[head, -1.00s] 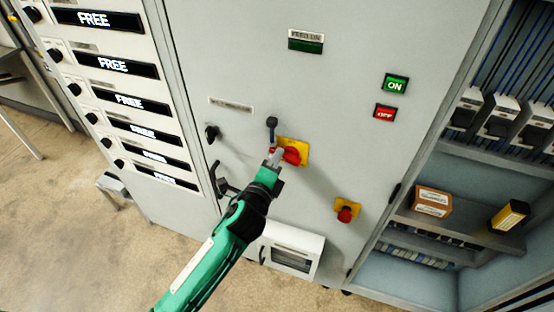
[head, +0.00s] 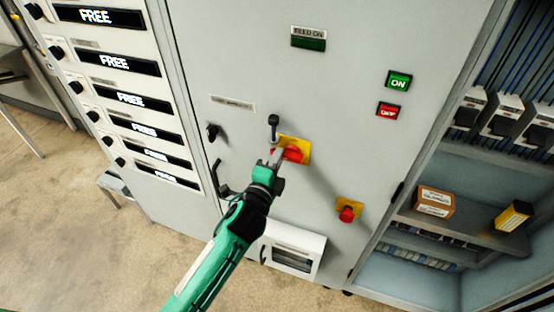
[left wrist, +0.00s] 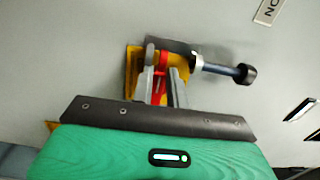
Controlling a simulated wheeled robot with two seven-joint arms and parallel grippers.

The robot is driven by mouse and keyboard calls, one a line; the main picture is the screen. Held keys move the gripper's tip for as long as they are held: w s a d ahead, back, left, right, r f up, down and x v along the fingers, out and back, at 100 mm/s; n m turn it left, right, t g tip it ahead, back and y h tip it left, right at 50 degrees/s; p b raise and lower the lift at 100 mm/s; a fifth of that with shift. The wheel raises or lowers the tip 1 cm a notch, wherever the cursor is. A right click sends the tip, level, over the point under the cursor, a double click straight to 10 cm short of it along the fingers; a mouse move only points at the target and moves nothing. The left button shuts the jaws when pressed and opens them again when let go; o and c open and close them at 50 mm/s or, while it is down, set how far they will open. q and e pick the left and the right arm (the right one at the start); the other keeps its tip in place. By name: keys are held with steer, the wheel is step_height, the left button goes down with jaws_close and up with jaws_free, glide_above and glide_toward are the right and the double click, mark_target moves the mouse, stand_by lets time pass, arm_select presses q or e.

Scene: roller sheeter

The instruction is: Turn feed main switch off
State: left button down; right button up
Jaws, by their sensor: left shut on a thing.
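The feed main switch is a red rotary handle (head: 292,154) on a yellow plate (head: 305,147), mounted on the grey cabinet door. My left gripper (head: 277,155) reaches it from below left and is shut on the red handle. In the left wrist view the red handle (left wrist: 161,70) sits between the two fingers (left wrist: 160,88), with the yellow plate (left wrist: 131,72) behind, partly hidden by the fingers. A dark lever with a round black knob (left wrist: 246,74) stands right beside the switch; in the head view it (head: 273,121) is just above the gripper. My right gripper is not in view.
A green ON button (head: 399,80), a red OFF button (head: 388,110) and a second red knob (head: 347,214) on yellow are on the same door. A black knob (head: 212,132) and door handle (head: 221,178) are at left. Open shelves hold boxes (head: 434,201) at right.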

arm_select(q)
steer(key=c, duration=1.4)
jaws_free()
steer(key=shift+b+v, duration=2.15)
steer(key=shift+v, duration=4.75)
